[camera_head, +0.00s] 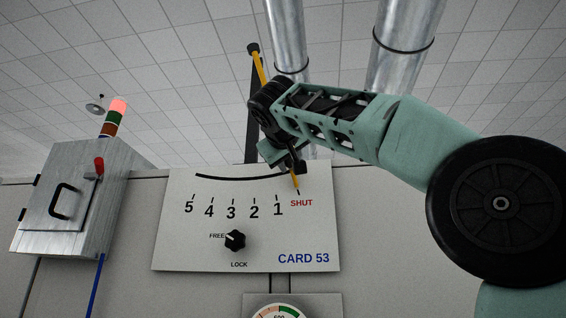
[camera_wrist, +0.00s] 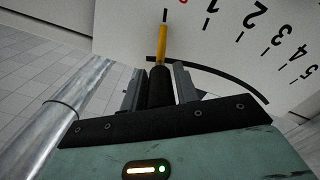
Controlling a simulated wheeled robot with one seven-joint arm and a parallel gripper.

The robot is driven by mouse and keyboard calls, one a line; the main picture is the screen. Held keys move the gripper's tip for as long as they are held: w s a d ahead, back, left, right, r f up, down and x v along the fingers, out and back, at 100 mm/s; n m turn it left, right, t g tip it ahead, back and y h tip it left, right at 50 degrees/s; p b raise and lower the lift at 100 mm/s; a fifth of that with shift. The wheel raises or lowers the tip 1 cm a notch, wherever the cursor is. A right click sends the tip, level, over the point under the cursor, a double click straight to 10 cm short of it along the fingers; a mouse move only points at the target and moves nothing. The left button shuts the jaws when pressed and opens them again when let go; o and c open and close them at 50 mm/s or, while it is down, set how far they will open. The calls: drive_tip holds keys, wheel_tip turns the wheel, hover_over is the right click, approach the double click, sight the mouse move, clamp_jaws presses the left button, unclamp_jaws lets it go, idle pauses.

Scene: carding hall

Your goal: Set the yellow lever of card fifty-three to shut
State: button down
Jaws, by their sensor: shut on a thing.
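The yellow lever (camera_head: 296,183) crosses the scale of the CARD 53 panel (camera_head: 190,250). Its lower tip points at the mark above the red word SHUT (camera_head: 301,203). My gripper (camera_head: 281,156) is in front of the lever and hides its middle. In the wrist view the gripper (camera_wrist: 158,86) is shut on the lever's black grip, with one finger on each side. The yellow pointer (camera_wrist: 162,44) runs on beyond the fingers and lines up with the end mark, beside the 1. A yellow stretch also shows above my gripper in the head view.
A black selector knob (camera_head: 235,240) on the panel points to FREE. A dark upright post (camera_head: 252,115) stands behind the panel. A grey cabinet (camera_head: 62,200) with a red-topped signal light (camera_head: 115,115) is at left. Metal ducts (camera_head: 405,40) rise behind my arm.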

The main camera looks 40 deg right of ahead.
drive_tip(key=shift+s+d+r, duration=0.15)
drive_tip(key=shift+s+d, duration=0.05)
drive_tip(key=shift+s, duration=0.05)
drive_tip(key=c, duration=1.1)
unclamp_jaws()
drive_tip(key=shift+s+d, duration=0.15)
drive_tip(key=shift+s, duration=0.05)
drive_tip(key=shift+w, duration=0.15)
drive_tip(key=shift+a, duration=0.3)
drive_tip(key=b+v, duration=0.2)
drive_tip(key=v, duration=1.5)
